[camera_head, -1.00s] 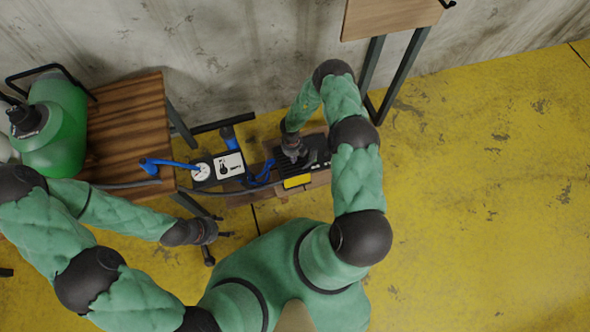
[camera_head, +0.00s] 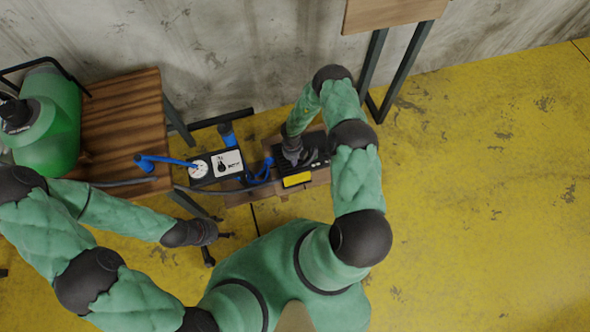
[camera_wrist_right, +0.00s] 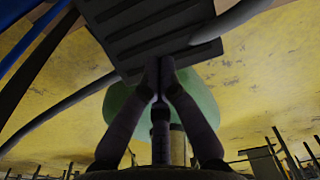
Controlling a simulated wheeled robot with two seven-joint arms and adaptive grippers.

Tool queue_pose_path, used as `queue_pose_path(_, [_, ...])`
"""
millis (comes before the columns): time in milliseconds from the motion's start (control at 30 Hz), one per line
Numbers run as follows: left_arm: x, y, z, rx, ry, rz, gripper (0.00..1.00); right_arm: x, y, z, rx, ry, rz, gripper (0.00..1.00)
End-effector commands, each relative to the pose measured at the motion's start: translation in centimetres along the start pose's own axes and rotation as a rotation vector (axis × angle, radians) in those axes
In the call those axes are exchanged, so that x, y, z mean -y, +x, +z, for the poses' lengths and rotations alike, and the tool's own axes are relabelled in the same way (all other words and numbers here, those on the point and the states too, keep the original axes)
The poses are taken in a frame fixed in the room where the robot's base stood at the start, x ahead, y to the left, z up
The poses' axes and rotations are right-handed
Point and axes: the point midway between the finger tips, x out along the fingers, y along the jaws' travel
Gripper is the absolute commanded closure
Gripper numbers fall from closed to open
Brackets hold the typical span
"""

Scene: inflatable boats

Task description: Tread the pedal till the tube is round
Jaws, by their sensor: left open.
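The black ribbed pedal (camera_head: 315,161) sits on a wooden base on the floor, with a yellow block (camera_head: 297,180) at its front. My right gripper (camera_head: 296,155) reaches down onto the pedal. In the right wrist view its fingers (camera_wrist_right: 158,64) meet at the tips against the ribbed pedal plate (camera_wrist_right: 150,28); they hold nothing. A rounded green body (camera_head: 55,125), perhaps the tube, lies at the left by the wooden table, with a black cap (camera_head: 16,113). The frame edge cuts it off, so its full roundness cannot be judged. My left gripper (camera_head: 222,248) is open and empty above the floor.
A panel with a round white gauge (camera_head: 198,168) and a white label (camera_head: 227,163) stands left of the pedal. Blue and grey hoses run nearby. A wooden table (camera_head: 125,120) is at the left, another tabletop (camera_head: 390,12) at the top. The yellow floor at right is clear.

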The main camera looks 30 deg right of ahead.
Motion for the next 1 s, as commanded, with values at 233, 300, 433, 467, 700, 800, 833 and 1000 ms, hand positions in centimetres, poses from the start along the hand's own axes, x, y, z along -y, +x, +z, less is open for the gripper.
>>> queue_pose_path(233, [0.4,1.2,0.0,0.0,0.0,0.0,0.41,0.0,2.0,0.0,0.0,0.002,0.0,1.0])
queue_pose_path(300, [0.4,1.2,0.0,0.0,0.0,0.0,0.41,0.0,2.0,0.0,0.001,0.001,0.0,1.0])
queue_pose_path(433, [0.4,1.2,0.0,0.0,0.0,0.0,0.41,0.0,2.0,0.0,0.001,0.001,0.0,1.0])
queue_pose_path(467, [0.4,1.2,0.0,0.0,0.0,0.0,0.41,0.0,2.0,0.0,0.001,0.001,0.0,1.0])
queue_pose_path(700, [0.4,1.2,-0.1,0.0,0.0,0.0,0.41,0.0,2.7,0.0,-0.001,0.0,0.0,1.0])
queue_pose_path(800, [0.4,1.2,-0.1,0.0,0.0,0.0,0.41,-0.1,3.8,0.1,-0.001,0.0,0.001,1.0])
queue_pose_path(833, [0.4,1.2,-0.1,0.0,0.0,0.0,0.41,-0.1,4.0,0.2,-0.001,0.0,0.0,1.0])
queue_pose_path(1000, [0.4,1.2,-0.1,0.0,0.0,0.0,0.41,0.0,5.7,0.4,0.0,0.001,0.0,1.0])
